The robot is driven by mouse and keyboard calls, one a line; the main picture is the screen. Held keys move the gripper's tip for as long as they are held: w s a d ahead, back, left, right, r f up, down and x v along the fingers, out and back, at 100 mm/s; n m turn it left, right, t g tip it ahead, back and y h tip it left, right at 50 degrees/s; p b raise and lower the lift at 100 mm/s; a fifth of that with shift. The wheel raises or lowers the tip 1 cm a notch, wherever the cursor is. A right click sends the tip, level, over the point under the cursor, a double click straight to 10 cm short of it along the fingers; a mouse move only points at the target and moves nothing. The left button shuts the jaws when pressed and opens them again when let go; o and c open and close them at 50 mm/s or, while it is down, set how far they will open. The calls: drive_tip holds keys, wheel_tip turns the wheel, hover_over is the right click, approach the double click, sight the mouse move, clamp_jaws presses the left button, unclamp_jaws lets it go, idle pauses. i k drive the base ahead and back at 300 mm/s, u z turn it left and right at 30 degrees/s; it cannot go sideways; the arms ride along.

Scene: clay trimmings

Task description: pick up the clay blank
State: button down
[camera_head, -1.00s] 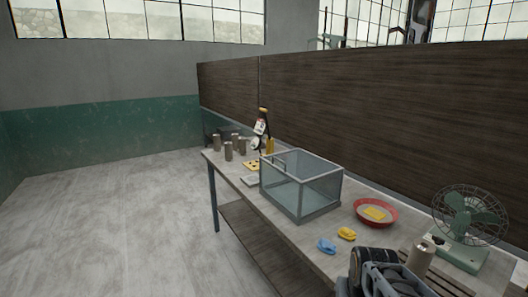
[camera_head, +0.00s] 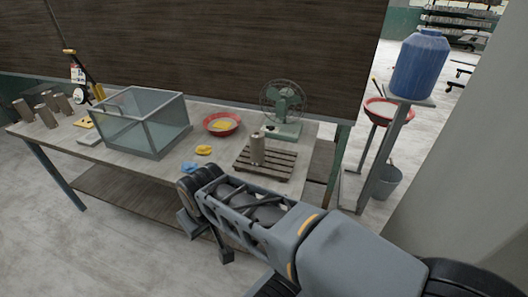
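The task's clay blank is most likely one of the grey-brown upright cylinders. Several similar cylinders (camera_head: 46,115) stand at the table's far left end. My arm reaches in from the lower right, in front of the table. What shows of my gripper (camera_head: 208,240) is dark and partly hidden by the arm, below the table's front edge and apart from the cylinders. Its opening is not clear.
On the table (camera_head: 125,160) are a glass box (camera_head: 150,140), a red bowl (camera_head: 222,124) with a yellow item, a green fan (camera_head: 285,120), and blue (camera_head: 190,168) and yellow (camera_head: 204,150) lumps. A blue barrel (camera_head: 420,65) stands right. Open floor lies in front.

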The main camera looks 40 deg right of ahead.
sight(256, 137)
drive_tip(key=u, duration=1.05)
drive_tip(key=i, duration=1.6)
drive_tip(key=z, duration=2.9)
